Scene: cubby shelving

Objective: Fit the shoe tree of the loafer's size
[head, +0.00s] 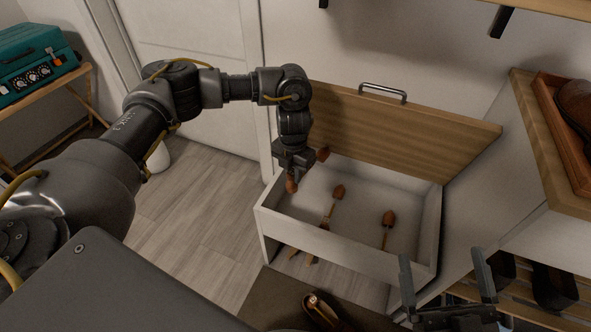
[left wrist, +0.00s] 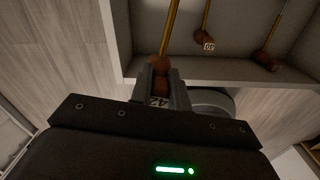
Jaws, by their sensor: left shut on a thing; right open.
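My left gripper (head: 292,172) is shut on a brown wooden shoe tree (head: 291,186) at the left rim of the open bin. In the left wrist view, the held tree (left wrist: 158,68) has a brass-coloured stem and a small label that looks like 42. Two other shoe trees, one left (head: 338,192) and one right (head: 388,217), lie in the white bin (head: 345,248). In the left wrist view, one tree (left wrist: 205,40) has a label that looks like 40. The brown loafer (head: 320,308) is partly cut off at the bottom. My right gripper (head: 445,285) is open and empty.
The bin's wooden lid (head: 405,125) stands raised behind it. A brown shoe (head: 575,105) sits in a tray on the right cabinet. Dark shoes (head: 553,288) stand on a slatted rack at lower right. Floor left of the bin is clear.

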